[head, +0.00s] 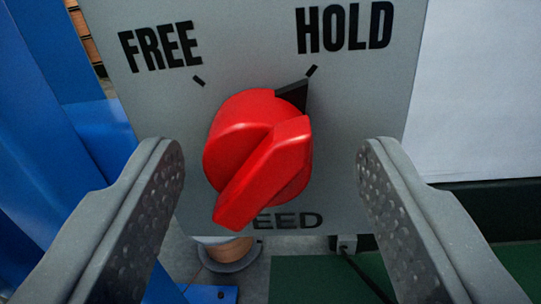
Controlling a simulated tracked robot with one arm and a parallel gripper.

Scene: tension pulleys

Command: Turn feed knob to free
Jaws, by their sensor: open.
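The red feed knob (258,158) sits in the middle of a grey panel (245,40) in the head view. Its black pointer (293,94) points up and right at the tick under the word HOLD. The word FREE and its tick are at the upper left of the knob. The knob's grip bar slants from upper right to lower left and partly covers the word below, which shows as "EED". My gripper (270,170) is open, with one finger on each side of the knob. Clear gaps show between both fingers and the knob.
A blue post (45,110) stands at the left of the panel. A white surface (480,90) is behind it at the right. Below are a green surface (310,280), a black cable (365,280) and a round flanged base (228,255).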

